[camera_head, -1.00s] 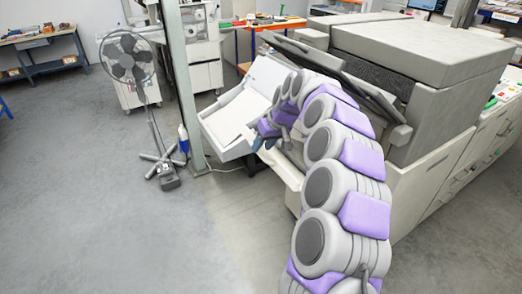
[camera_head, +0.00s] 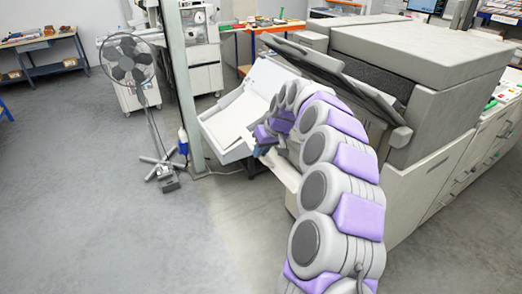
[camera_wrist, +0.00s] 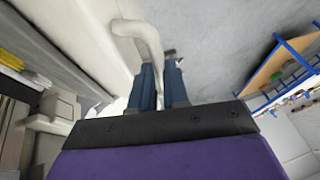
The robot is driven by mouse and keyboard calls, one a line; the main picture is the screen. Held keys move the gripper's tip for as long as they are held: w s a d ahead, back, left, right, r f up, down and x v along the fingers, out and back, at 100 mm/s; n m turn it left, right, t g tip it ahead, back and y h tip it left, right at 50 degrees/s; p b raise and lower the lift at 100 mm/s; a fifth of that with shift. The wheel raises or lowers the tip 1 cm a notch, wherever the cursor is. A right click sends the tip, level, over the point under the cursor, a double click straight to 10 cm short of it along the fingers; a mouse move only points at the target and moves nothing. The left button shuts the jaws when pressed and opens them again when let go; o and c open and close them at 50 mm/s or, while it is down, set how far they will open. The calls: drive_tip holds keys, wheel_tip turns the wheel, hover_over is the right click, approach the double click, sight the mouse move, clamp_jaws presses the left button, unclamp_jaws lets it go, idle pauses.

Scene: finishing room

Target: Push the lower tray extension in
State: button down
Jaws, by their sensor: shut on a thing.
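The white slanted tray (camera_head: 232,122) sticks out of the left end of the large printing machine. A lower pale panel (camera_head: 285,175) shows just below and right of it, partly behind my arm; I cannot tell for sure whether it is the lower tray extension. My gripper (camera_head: 263,151) is at the right end of the slanted tray, above the pale panel. In the wrist view, the blue fingers of my gripper (camera_wrist: 160,82) are shut on a white curved bar (camera_wrist: 143,35). The bar bends down from a pale body, and its end between the fingers is partly hidden.
The grey and beige printing machine (camera_head: 420,75) fills the right side. A floor fan (camera_head: 130,65) and a metal post (camera_head: 183,90) stand left of the tray. The floor at the left front is clear.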

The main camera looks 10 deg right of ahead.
sight(283, 163)
idle(0.4)
drive_tip(key=w+d+f, duration=0.1)
drive_tip(key=d+f, duration=0.1)
drive_tip(key=d, duration=0.1)
drive_tip(key=w+d+f, duration=0.1)
drive_tip(key=d+f, duration=0.2)
drive_tip(key=d, duration=0.1)
drive_tip(key=w+d+f, duration=0.1)
drive_tip(key=d+f, duration=0.1)
drive_tip(key=d, duration=0.1)
drive_tip(key=shift+w+d+f+p, duration=0.15)
drive_tip(key=shift+d+f+p, duration=0.05)
drive_tip(key=shift+f+p, duration=0.15)
drive_tip(key=shift+a, duration=0.15)
drive_tip(key=c, duration=1.1)
unclamp_jaws()
drive_tip(key=shift+d+f, duration=0.1)
drive_tip(key=shift+d, duration=0.2)
drive_tip(key=shift+c, duration=0.2)
drive_tip(key=shift+a, duration=0.1)
drive_tip(key=shift+a, duration=0.1)
